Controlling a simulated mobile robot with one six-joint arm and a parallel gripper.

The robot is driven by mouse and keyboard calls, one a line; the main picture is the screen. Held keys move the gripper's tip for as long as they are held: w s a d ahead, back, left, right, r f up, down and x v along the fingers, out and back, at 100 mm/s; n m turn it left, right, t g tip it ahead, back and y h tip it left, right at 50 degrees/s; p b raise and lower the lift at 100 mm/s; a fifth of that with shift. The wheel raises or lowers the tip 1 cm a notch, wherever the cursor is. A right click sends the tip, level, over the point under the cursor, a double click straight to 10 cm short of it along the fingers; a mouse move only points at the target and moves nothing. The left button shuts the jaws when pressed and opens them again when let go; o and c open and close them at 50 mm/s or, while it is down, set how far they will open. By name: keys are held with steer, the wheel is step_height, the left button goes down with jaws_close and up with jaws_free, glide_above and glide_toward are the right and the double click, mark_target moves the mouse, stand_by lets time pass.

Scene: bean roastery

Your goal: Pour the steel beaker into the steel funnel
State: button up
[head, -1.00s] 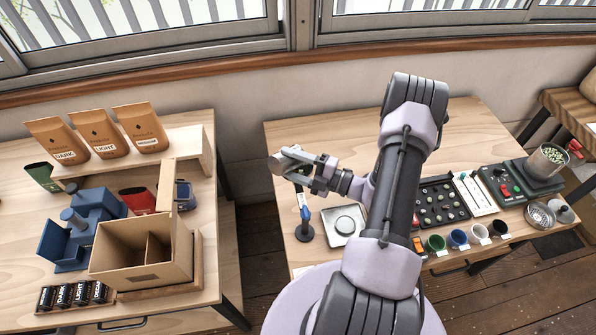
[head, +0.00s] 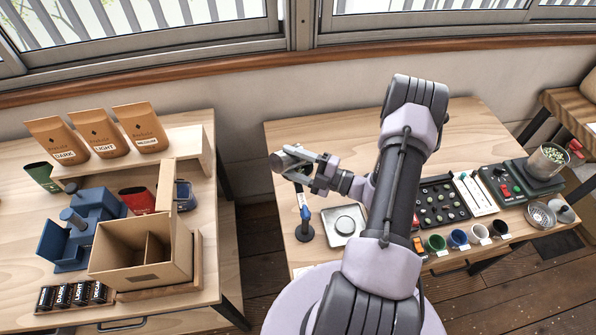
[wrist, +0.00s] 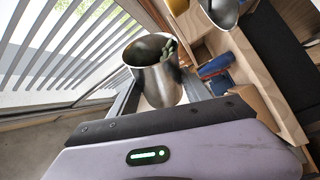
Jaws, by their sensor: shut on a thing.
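My gripper (head: 318,170) is shut on the steel beaker (head: 281,160), held in the air at the near table's left side. In the wrist view the beaker (wrist: 157,82) sits between the fingers, tilted, with green beans gathered against one side of its mouth. No beans are seen falling. A steel, rounded vessel, which looks like the steel funnel (wrist: 222,10), is cut off at the top edge of the wrist view, apart from the beaker. In the head view I cannot make out the funnel clearly; the gripper and beaker cover that spot, above a black-based stand (head: 304,232).
A scale with a round plate (head: 345,224) stands right of the stand. A bean tray (head: 441,200), several cups (head: 457,239) and a glass beaker of beans (head: 547,162) lie farther right. The left table holds a cardboard box (head: 130,270) and coffee bags (head: 142,128).

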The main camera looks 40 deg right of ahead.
steer(key=shift+d+r+m+t, duration=0.2)
steer(key=shift+d+m+t, duration=0.2)
steer(key=shift+m, duration=0.3)
stand_by(1.9)
steer(key=shift+a+n, duration=0.2)
steer(key=shift+n, duration=0.2)
steer(key=n+g, duration=0.1)
steer(key=n, duration=0.1)
steer(key=a+f+n+p, duration=0.1)
steer(key=shift+s+a+f+n+g+h, duration=0.1)
steer(key=shift+a+n+g+h, duration=0.2)
steer(key=shift+n+g, duration=0.1)
steer(key=a+f+n+g+h+b, duration=0.1)
steer(key=a+f+n+h+b, duration=0.6)
steer(key=n, duration=0.6)
steer(key=shift+s+f+n+g+h, duration=0.35)
steer(key=shift+f+h, duration=0.15)
steer(key=shift+f, duration=0.5)
